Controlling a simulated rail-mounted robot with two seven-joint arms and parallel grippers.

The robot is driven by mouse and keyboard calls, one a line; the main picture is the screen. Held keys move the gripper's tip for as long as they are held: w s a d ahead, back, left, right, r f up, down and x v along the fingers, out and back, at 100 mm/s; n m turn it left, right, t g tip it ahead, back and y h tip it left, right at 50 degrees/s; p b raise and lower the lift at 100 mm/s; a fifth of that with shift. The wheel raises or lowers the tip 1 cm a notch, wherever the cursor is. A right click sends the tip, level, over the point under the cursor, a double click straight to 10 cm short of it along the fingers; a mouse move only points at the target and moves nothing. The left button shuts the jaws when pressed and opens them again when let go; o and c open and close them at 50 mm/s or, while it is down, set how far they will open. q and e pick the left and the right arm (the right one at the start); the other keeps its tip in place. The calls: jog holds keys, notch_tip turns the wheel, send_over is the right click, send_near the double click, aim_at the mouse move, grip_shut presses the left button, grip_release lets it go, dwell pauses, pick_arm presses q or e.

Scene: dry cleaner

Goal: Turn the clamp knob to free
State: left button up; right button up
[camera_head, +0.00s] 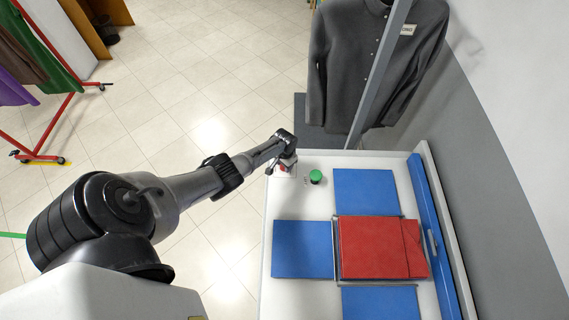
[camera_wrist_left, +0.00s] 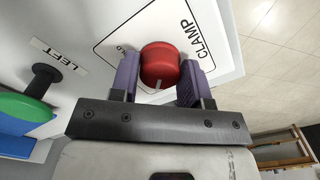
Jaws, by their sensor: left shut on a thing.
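The red clamp knob (camera_wrist_left: 159,60) sits on a white panel printed with the word CLAMP. A pale pointer line shows on its lower edge in the left wrist view. My left gripper (camera_wrist_left: 158,72) has its two purple fingers on either side of the knob, shut on it. Another label beside the knob is partly hidden by a finger; only its end, "LD", shows. In the head view the left gripper (camera_head: 287,163) is at the table's far left corner, over the red knob (camera_head: 283,169), which is mostly covered. My right gripper is not in view.
A green-topped button (camera_head: 316,176) on a black post stands close to the knob, by a LEFT label (camera_wrist_left: 60,54). Blue panels (camera_head: 303,249) surround a folded red cloth (camera_head: 375,248) on the white table (camera_head: 300,205). A grey shirt (camera_head: 345,70) hangs behind.

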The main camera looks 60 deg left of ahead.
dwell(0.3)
pick_arm(q)
jog(key=o, duration=0.9)
jog(key=shift+r, duration=0.1)
jog(key=shift+r, duration=0.25)
notch_tip(320, 180, up, 13)
jog(key=p, duration=0.2)
jog(key=shift+r+p, duration=0.1)
jog(key=shift+p, duration=0.3)
